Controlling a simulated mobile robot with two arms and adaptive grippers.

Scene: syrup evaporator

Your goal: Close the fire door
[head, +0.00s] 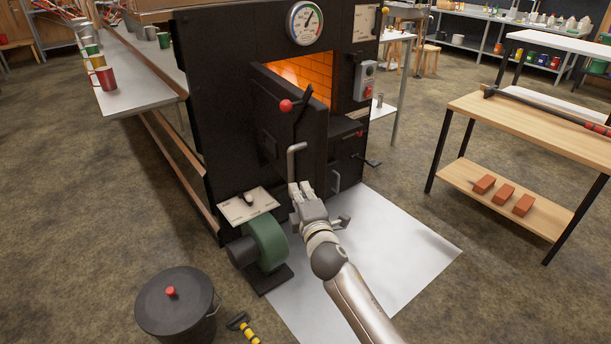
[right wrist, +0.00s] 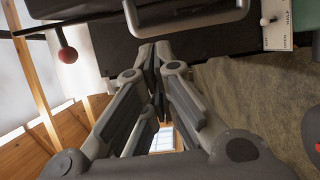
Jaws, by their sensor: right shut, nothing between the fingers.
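The black fire door (head: 305,150) stands ajar on the front of the dark evaporator, with glowing orange brick showing behind it. A lever with a red ball knob (head: 287,105) and a grey bar handle (head: 291,161) are on its face. My right gripper (head: 301,188) is shut and empty, just below the handle in the head view; whether it touches the door I cannot tell. In the right wrist view the shut fingertips (right wrist: 154,52) are close to the grey handle (right wrist: 195,27), and the red knob (right wrist: 68,55) is at upper left. My left gripper is out of view.
A green blower (head: 266,245) and a small switch plate (head: 248,205) stand left of my right gripper. A black lidded bin (head: 178,303) is at lower left. A workbench (head: 540,118) with bricks on its shelf is at right. The pale floor sheet (head: 400,245) is mostly clear.

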